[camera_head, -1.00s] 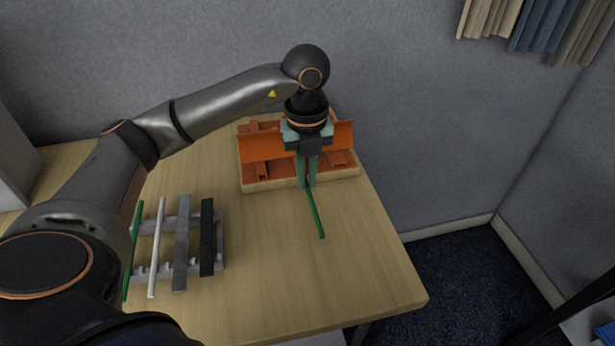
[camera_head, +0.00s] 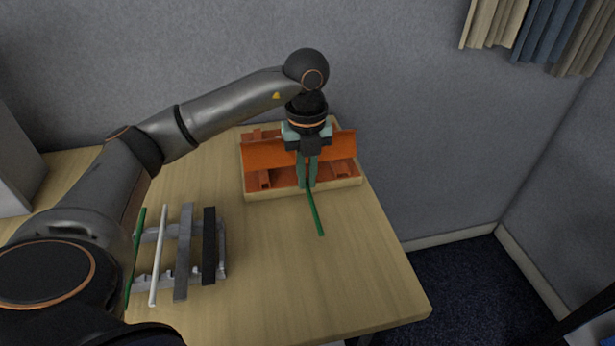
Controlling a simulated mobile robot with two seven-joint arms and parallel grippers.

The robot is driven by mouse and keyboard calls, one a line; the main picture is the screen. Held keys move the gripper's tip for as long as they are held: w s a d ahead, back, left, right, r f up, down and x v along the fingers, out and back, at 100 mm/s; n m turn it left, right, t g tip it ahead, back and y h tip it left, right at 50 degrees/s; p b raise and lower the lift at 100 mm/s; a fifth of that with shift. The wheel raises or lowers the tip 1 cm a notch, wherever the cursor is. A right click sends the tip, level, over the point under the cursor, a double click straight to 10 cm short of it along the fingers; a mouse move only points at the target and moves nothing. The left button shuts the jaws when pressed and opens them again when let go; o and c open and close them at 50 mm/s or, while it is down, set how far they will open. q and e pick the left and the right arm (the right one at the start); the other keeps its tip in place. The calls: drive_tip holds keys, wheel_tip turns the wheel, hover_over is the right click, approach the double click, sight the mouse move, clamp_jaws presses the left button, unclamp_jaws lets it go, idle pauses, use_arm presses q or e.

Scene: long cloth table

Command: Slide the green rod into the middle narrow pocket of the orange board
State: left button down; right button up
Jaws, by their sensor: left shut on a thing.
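The held green rod (camera_head: 316,212) is thin and runs from the fingertips toward the front of the table. My left gripper (camera_head: 307,183) points down and is shut on this rod near its far end, at the front edge of the orange board's tray. The orange board (camera_head: 271,153) is a long panel across a shallow wooden tray with orange blocks inside. My gripper hides the board's middle, so the middle pocket and the rod's far tip cannot be made out. Another green rod (camera_head: 137,252) lies on the rack at left. My right gripper is out of view.
A grey rack (camera_head: 222,257) at left also holds a white rod (camera_head: 158,255), a grey bar (camera_head: 183,252) and a black bar (camera_head: 209,246). The front right of the wooden table (camera_head: 290,280) is clear. A grey wall stands behind.

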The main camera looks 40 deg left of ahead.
use_arm(q)
drive_tip(key=shift+w+a, duration=0.3)
drive_tip(key=shift+a, duration=0.05)
drive_tip(key=c, duration=0.9)
unclamp_jaws()
drive_tip(key=shift+o, duration=0.2)
drive_tip(key=shift+a, duration=0.1)
drive_tip(key=shift+r, duration=0.15)
wheel_tip(320, 180, up, 12)
drive_tip(key=p, duration=0.3)
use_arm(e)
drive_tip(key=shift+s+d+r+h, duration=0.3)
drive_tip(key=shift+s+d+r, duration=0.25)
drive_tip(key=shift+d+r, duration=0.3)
use_arm(q)
drive_tip(key=shift+r, duration=0.1)
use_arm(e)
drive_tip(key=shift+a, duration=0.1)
